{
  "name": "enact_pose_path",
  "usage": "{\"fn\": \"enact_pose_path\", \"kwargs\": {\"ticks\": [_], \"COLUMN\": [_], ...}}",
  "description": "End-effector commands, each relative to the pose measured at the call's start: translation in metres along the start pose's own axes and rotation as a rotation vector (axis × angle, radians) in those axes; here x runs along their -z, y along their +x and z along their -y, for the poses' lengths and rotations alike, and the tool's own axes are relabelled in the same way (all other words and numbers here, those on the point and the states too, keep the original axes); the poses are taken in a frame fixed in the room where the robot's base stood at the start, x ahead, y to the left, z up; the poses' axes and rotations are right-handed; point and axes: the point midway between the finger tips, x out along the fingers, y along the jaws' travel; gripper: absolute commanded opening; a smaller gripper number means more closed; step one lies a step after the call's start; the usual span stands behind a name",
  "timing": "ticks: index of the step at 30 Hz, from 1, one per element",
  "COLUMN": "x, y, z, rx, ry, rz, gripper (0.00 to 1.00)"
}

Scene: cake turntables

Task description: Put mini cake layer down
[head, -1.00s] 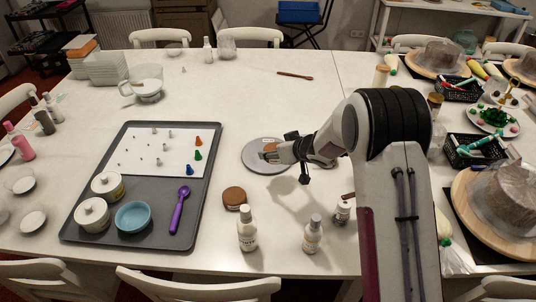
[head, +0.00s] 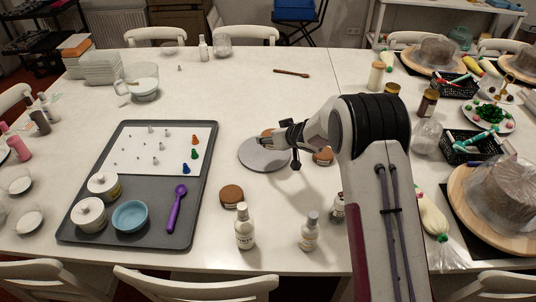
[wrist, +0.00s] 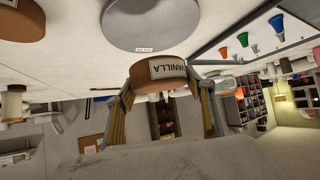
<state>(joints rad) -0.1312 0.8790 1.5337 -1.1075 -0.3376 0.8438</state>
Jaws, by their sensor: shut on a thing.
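My gripper (head: 272,139) is shut on a round brown mini cake layer labelled VANILLA (wrist: 172,74), with one finger on each side in the wrist view. In the head view only a small brown edge of this layer (head: 266,133) shows past the gripper. The grey round turntable (head: 262,157) lies on the white table. The held layer is by its far right edge in the head view. The turntable also shows at the top of the wrist view (wrist: 150,18), apart from the held layer. The exact height of the layer is hard to tell.
One brown layer (head: 231,195) lies front left of the turntable, another (head: 323,157) right of it, partly behind my arm. White bottles (head: 245,228) stand in front. A grey tray (head: 142,212) with pots and a purple spoon lies left.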

Motion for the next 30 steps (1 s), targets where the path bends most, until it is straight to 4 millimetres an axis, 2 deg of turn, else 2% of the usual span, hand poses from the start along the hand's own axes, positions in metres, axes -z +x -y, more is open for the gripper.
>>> {"fn": "enact_pose_path", "kwargs": {"ticks": [15,30], "x": [-0.044,-0.049], "y": [0.033,0.037], "z": [0.0,0.0], "rx": [0.001,0.0], "ry": [0.0,0.0], "rz": [0.0,0.0], "gripper": [0.33,0.33]}}
